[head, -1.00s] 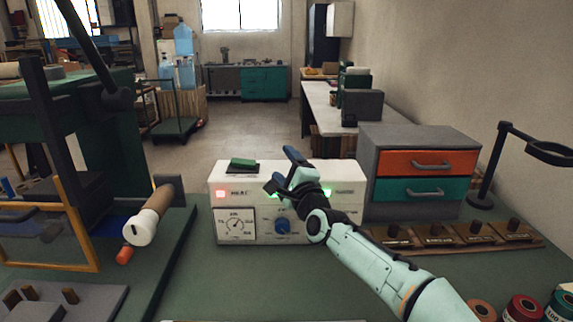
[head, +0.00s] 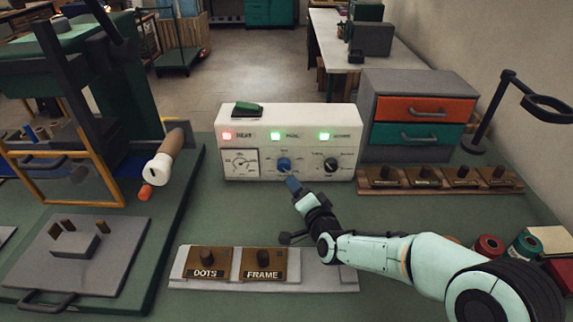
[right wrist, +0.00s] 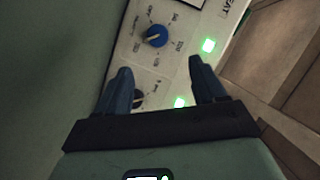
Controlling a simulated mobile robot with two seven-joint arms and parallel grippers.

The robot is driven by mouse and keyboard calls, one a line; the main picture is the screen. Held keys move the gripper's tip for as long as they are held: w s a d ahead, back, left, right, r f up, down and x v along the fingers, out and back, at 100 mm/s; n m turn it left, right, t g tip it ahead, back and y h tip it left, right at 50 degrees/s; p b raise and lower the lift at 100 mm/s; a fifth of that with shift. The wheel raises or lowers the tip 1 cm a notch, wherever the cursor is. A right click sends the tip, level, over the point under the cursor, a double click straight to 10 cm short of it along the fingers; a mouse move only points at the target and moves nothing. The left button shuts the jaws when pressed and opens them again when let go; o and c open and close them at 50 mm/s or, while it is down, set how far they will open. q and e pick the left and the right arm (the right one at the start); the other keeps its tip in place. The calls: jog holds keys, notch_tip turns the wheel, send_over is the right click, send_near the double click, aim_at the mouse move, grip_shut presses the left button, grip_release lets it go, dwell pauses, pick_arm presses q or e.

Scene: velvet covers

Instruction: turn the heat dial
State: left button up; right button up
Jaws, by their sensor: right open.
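A white control box (head: 290,117) stands on the green bench. The word HEAT is beside a red light (head: 227,136). In the right wrist view, the blue dial (right wrist: 154,36) has a pale pointer mark and a printed scale around it. My right gripper (right wrist: 162,78) is open and empty, in front of the box and apart from the dial. One finger partly hides the black knob (right wrist: 138,98). My left gripper is out of view.
A drawer cabinet (head: 418,82) stands right of the box, behind a wooden strip (head: 402,188) with several dark knobs. A plate labelled DOTS and FRAME (head: 325,280) lies in front. Bench between is clear.

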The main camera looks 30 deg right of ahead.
aim_at(284, 168)
jog(key=x, duration=1.3)
jog(key=shift+d+f+b, duration=0.1)
jog(key=shift+f+b, duration=0.1)
jog(key=shift+b, duration=0.1)
jog(key=shift+c, duration=0.3)
jog(key=c, duration=1)
